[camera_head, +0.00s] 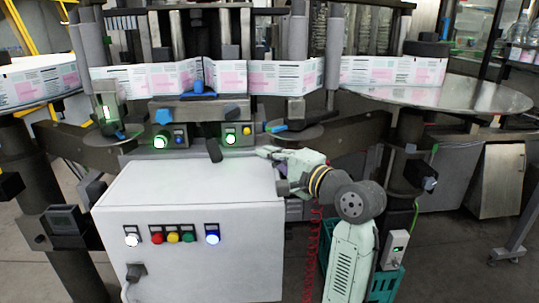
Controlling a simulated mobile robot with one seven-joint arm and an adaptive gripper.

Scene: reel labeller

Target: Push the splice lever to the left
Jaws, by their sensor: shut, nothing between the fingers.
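A short black lever (214,150), which looks like the splice lever, stands at the back edge of the white cabinet top, below the labelling unit. It leans slightly, with its upper end to the left. My gripper (264,151) comes from the right over the back right part of the cabinet, its fingers pointing left. The fingers are shut and empty. They are to the right of the lever, with a visible gap between them. The lever's foot and pivot are not clear at this size.
The white cabinet (200,190) has several coloured buttons on its front. Above, a printed label web (215,77) crosses between reels. A bar with blue knobs (162,116) and green-lit buttons (160,142) sits behind the lever. A round metal table (470,96) is at right. The cabinet top is clear.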

